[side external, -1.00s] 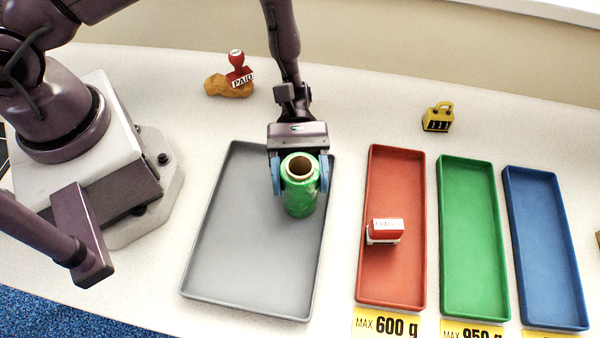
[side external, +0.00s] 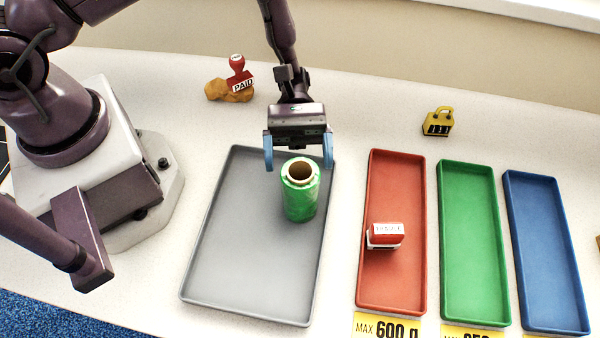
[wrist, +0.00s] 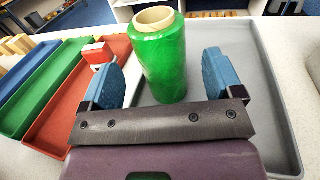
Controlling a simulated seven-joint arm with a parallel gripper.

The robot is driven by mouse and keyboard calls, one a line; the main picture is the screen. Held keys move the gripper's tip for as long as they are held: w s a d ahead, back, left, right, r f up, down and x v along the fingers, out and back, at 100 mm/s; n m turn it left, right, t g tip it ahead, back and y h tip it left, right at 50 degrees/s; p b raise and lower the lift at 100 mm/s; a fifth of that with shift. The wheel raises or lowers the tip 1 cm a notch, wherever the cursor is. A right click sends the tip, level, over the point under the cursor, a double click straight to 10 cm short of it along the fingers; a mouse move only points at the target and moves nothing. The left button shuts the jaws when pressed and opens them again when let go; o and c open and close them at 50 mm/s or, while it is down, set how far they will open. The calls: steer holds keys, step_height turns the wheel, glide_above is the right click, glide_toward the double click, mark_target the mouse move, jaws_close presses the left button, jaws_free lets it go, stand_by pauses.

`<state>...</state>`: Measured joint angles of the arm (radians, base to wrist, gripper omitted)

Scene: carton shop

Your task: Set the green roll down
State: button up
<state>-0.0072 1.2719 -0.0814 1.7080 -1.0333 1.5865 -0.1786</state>
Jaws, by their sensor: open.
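The green roll (side external: 300,195) stands upright in the grey tray (side external: 225,262), towards its back right. Its pale cardboard core shows at the top. My gripper (side external: 299,152) is open with its blue fingers spread, just behind and above the roll, apart from it. In the wrist view the green roll (wrist: 160,62) stands beyond and between the two open fingers (wrist: 165,80), with clear space on both sides.
Red (side external: 392,284), green (side external: 475,295) and blue (side external: 552,300) trays lie to the right, with yellow weight labels in front. A red-and-white stamp (side external: 385,235) is in the red tray.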

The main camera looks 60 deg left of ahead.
steer(key=v, duration=0.7)
steer(key=s+a+r+m+t+y, duration=0.2)
steer(key=r+m+y, duration=0.15)
steer(key=r, duration=0.45)
steer(key=s+a+r+m+t+y, duration=0.2)
steer(key=r+t+y, duration=0.15)
steer(key=r, duration=0.35)
steer(key=s+a+r+m+t+y, duration=0.1)
steer(key=a+r+m+t+y, duration=0.15)
steer(key=r+y, duration=0.4)
steer(key=s+a+r+m+t+y, duration=0.2)
steer(key=s+a+r+m+t, duration=0.1)
steer(key=s+r+t, duration=0.3)
steer(key=shift+s+a+r+m+t, duration=0.4)
steer(key=shift+s+a+r, duration=0.15)
steer(key=shift+a+r, duration=0.2)
